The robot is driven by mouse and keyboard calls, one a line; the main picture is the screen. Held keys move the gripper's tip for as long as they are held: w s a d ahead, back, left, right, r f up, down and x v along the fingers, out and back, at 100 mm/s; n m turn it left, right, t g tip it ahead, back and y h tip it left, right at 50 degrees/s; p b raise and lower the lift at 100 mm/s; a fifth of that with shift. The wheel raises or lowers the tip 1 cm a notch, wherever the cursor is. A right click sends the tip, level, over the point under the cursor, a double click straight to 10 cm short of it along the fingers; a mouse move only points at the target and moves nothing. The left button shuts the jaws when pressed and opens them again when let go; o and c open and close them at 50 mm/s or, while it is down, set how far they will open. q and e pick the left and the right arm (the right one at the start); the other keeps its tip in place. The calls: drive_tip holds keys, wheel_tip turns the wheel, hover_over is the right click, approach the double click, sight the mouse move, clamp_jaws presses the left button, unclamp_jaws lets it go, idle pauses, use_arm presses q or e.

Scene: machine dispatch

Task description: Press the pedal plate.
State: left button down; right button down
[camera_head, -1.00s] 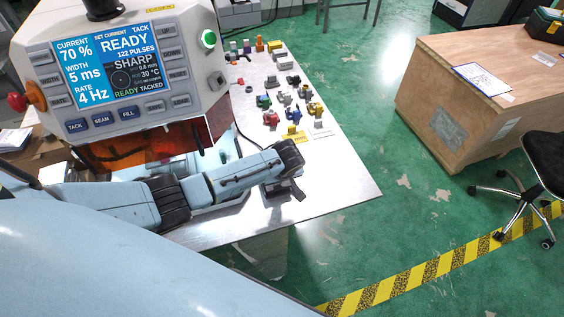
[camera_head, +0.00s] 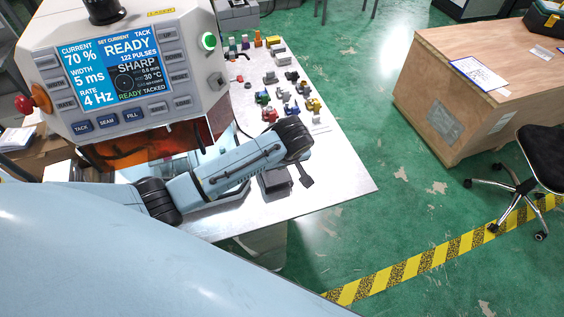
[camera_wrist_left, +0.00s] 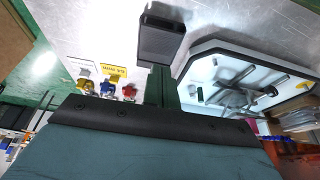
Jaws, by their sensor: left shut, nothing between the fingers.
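A dark, low block on the metal table, which looks like the pedal plate (camera_head: 274,182), shows in the head view just below my left forearm, which partly hides it. My left gripper (camera_head: 307,182) is shut and empty, a short way right of this block and pointing down toward the table. I cannot tell its height above the table. My right gripper is not in view.
A machine (camera_head: 125,75) with a lit screen stands at the left. Several small coloured parts (camera_head: 264,97) lie on the table (camera_head: 345,180) behind my wrist. The table's right corner is clear. A wooden crate (camera_head: 435,110) and a chair (camera_head: 545,155) stand beyond on the floor.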

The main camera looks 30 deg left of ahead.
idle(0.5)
use_arm(q)
drive_tip(key=s+d+f+m+h+b, duration=0.25)
drive_tip(key=s+f+m, duration=0.3)
drive_tip(key=s, duration=0.45)
drive_tip(key=s+a+f+m+b, duration=0.15)
drive_tip(key=s+f, duration=0.25)
drive_tip(key=f, duration=0.5)
drive_tip(key=s+f+m+g+b, duration=0.1)
drive_tip(key=s+f+b, duration=0.25)
drive_tip(key=f, duration=0.55)
drive_tip(key=s+a+f+m+b, duration=0.15)
drive_tip(key=s+f, duration=0.25)
drive_tip(key=f, duration=0.4)
drive_tip(key=s+a+f+m+b, duration=0.2)
drive_tip(key=s+f+b, duration=0.5)
drive_tip(key=s+f, duration=1.1)
drive_tip(key=s+a, duration=0.1)
drive_tip(key=s, duration=0.2)
drive_tip(key=shift+f+g, duration=0.2)
drive_tip(key=shift+g, duration=0.2)
drive_tip(key=shift+s, duration=0.15)
